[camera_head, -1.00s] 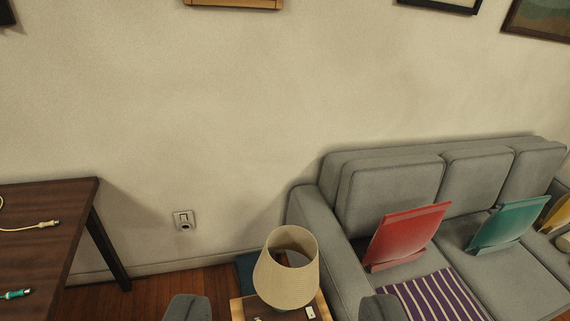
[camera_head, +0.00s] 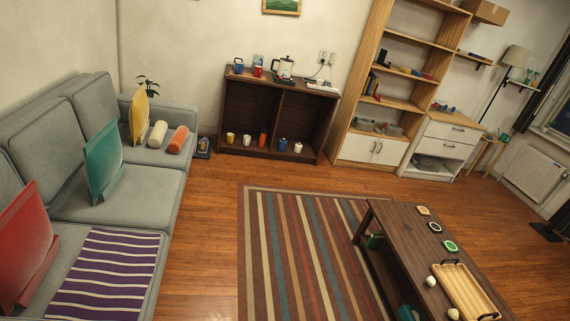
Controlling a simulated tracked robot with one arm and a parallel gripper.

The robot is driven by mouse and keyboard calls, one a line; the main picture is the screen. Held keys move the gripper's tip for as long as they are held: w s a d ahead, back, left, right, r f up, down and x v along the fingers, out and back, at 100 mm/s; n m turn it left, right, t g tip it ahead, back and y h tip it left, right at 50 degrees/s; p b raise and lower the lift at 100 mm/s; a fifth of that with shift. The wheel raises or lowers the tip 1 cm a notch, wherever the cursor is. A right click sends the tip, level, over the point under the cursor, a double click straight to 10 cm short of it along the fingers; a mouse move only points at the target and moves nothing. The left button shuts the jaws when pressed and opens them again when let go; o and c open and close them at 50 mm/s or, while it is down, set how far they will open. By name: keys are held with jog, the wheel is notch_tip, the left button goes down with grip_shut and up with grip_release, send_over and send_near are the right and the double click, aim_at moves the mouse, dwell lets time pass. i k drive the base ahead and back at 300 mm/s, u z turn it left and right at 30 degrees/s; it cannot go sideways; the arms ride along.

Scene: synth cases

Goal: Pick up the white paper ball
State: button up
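Two small whitish round things lie on the coffee table (camera_head: 395,226) at the lower right: one (camera_head: 430,281) beside a wooden tray, the other (camera_head: 453,313) nearer the bottom edge. Either may be the white paper ball; they are too small to tell whether they are paper. My gripper is not in view now, and nothing shows of what it may hold.
A striped rug (camera_head: 300,250) lies on the wooden floor left of the coffee table. A grey sofa (camera_head: 150,190) stands along the left. A dark cabinet (camera_head: 277,118) with mugs and a tall shelf (camera_head: 398,85) stand at the back. Open floor lies between them.

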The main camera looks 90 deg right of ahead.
aim_at(430, 280)
jog(key=z, duration=3.85)
jog(key=k, duration=0.9)
jog(key=i, duration=0.9)
jog(key=u, duration=0.1)
